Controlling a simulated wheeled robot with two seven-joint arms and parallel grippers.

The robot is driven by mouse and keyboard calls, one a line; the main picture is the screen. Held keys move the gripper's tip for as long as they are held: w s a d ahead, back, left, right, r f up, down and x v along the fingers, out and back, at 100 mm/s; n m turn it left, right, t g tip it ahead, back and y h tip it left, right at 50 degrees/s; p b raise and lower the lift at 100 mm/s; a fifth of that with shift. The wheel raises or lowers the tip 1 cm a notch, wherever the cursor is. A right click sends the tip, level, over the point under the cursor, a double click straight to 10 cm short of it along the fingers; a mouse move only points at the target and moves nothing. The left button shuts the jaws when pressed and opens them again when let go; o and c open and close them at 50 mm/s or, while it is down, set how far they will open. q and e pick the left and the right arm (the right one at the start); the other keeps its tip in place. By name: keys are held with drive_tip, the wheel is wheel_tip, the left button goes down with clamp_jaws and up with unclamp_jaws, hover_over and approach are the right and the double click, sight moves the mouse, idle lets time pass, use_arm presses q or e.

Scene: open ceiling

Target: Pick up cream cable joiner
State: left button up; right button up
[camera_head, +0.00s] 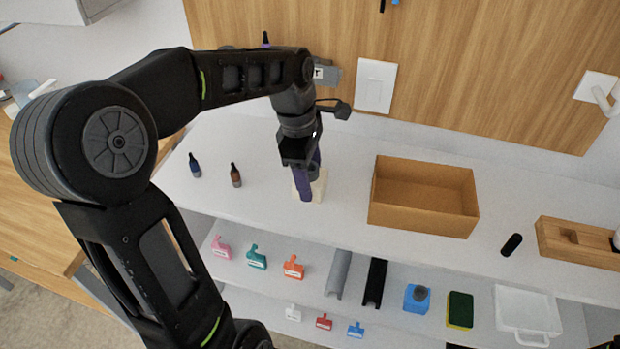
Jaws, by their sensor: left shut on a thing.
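My left gripper (307,184) reaches down to the white upper shelf (335,235) from the left. Its purple-dark fingers are shut on the cream cable joiner (319,186), a small pale block partly hidden behind the fingers. The joiner is at the shelf surface; I cannot tell whether it touches it.
An open cardboard box (423,222) stands right of the gripper. A blue bottle (195,166) and a brown bottle (235,175) stand to its left. A black oblong item (511,244) and a wooden holder (560,240) are at the right. A lower shelf holds several coloured items.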

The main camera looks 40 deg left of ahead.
use_arm(q)
wheel_tip(320, 180, up, 10)
drive_tip(key=shift+p, duration=0.45)
drive_tip(key=shift+f, duration=0.15)
idle(1.5)
